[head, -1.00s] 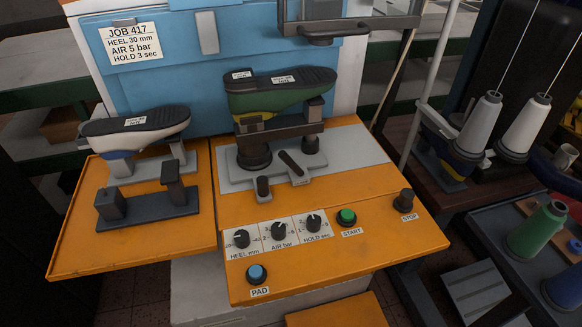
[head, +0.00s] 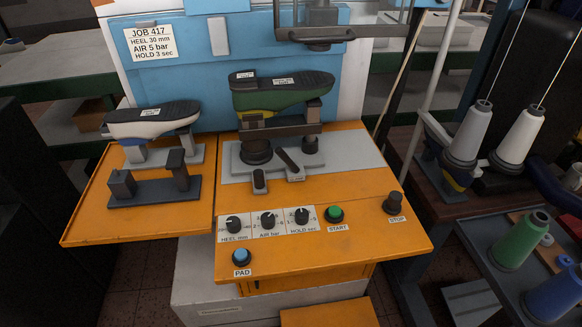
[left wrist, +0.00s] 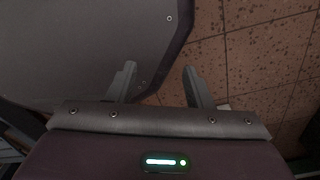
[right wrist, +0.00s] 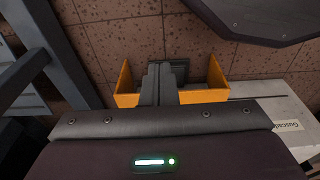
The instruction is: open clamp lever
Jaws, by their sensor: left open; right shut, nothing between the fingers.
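In the head view, a green and black shoe last (head: 282,90) sits on the grey clamp stand (head: 228,165) of the orange machine. A dark clamp lever (head: 288,160) lies slanted on the grey plate in front of the stand, beside a short dark post (head: 259,182). Neither gripper shows in the head view. In the left wrist view my left gripper (left wrist: 160,82) is open and empty above the tiled floor. In the right wrist view my right gripper (right wrist: 158,72) is shut and empty, above an orange open box.
A white shoe last (head: 152,120) rests on the left orange shelf. Three dials (head: 268,220), a green START button (head: 334,214), a STOP knob (head: 396,203) and a blue PAD button (head: 241,256) line the front. Thread cones (head: 520,135) stand at right.

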